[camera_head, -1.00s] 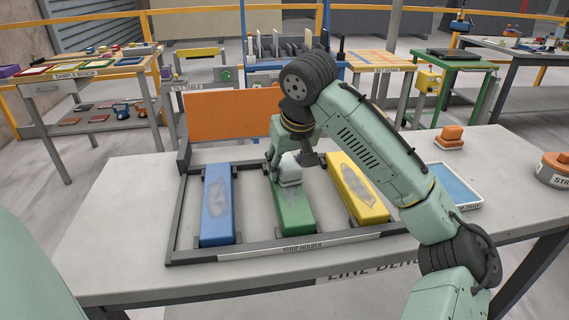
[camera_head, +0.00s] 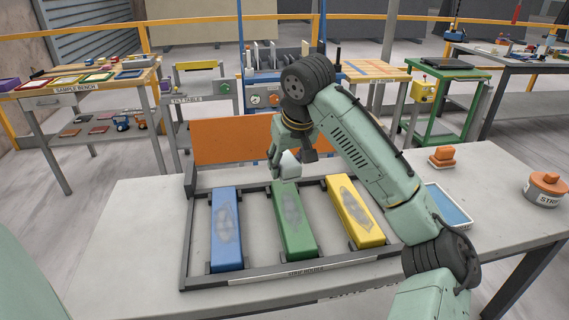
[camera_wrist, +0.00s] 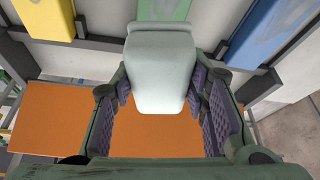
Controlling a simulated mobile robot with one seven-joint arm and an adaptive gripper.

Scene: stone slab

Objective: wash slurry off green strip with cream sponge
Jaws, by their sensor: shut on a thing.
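The green strip (camera_head: 301,245) lies in the middle of the strip holder (camera_head: 300,275), with a grey slurry patch (camera_head: 291,208) along its top. My gripper (camera_head: 283,158) is shut on a pale, off-white block, the cream sponge (camera_head: 288,166). It holds the sponge at the far end of the green strip; I cannot tell whether they touch. In the wrist view the sponge (camera_wrist: 160,70) sits between both fingers, and part of the green strip (camera_wrist: 163,8) shows beyond it.
A blue strip (camera_head: 226,250) and a yellow strip (camera_head: 362,228), both with grey patches, flank the green one. An orange panel (camera_head: 232,140) stands behind the holder. A blue-filled tray (camera_head: 449,206), an orange block (camera_head: 443,154) and a lidded pot (camera_head: 545,190) are at right.

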